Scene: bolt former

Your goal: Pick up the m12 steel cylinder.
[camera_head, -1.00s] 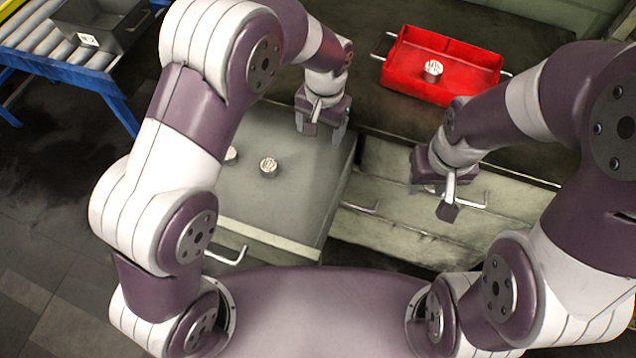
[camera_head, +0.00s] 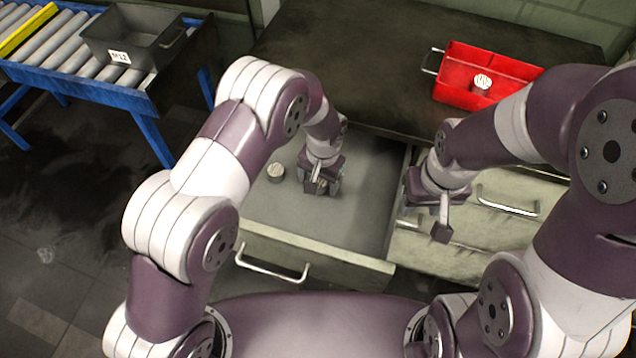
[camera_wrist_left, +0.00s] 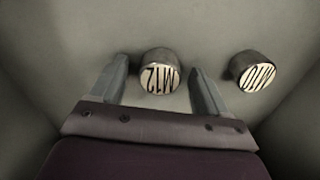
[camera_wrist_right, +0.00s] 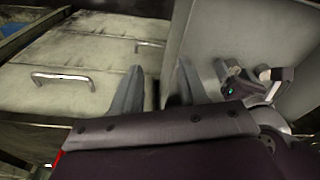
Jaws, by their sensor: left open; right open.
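The M12 steel cylinder (camera_wrist_left: 160,77) stands in an open drawer (camera_head: 352,215). In the left wrist view it lies between the two spread fingers of my left gripper (camera_wrist_left: 159,66), with a gap on each side. In the head view my left gripper (camera_head: 320,188) is low over the drawer and mostly hides this cylinder. A second cylinder, marked M10 (camera_wrist_left: 256,72), stands outside the fingers; in the head view it is left of the gripper (camera_head: 276,172). My right gripper (camera_wrist_right: 160,75) is open and empty near the drawer's right side; the head view shows it too (camera_head: 428,218).
A red bin (camera_head: 455,92) with a cylinder (camera_head: 482,81) inside stands on the dark worktop (camera_head: 340,60). A grey bin (camera_head: 150,55) labelled M12 sits on the roller conveyor (camera_head: 45,60). The drawer walls enclose my left gripper. Closed drawers (camera_head: 460,245) are at right.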

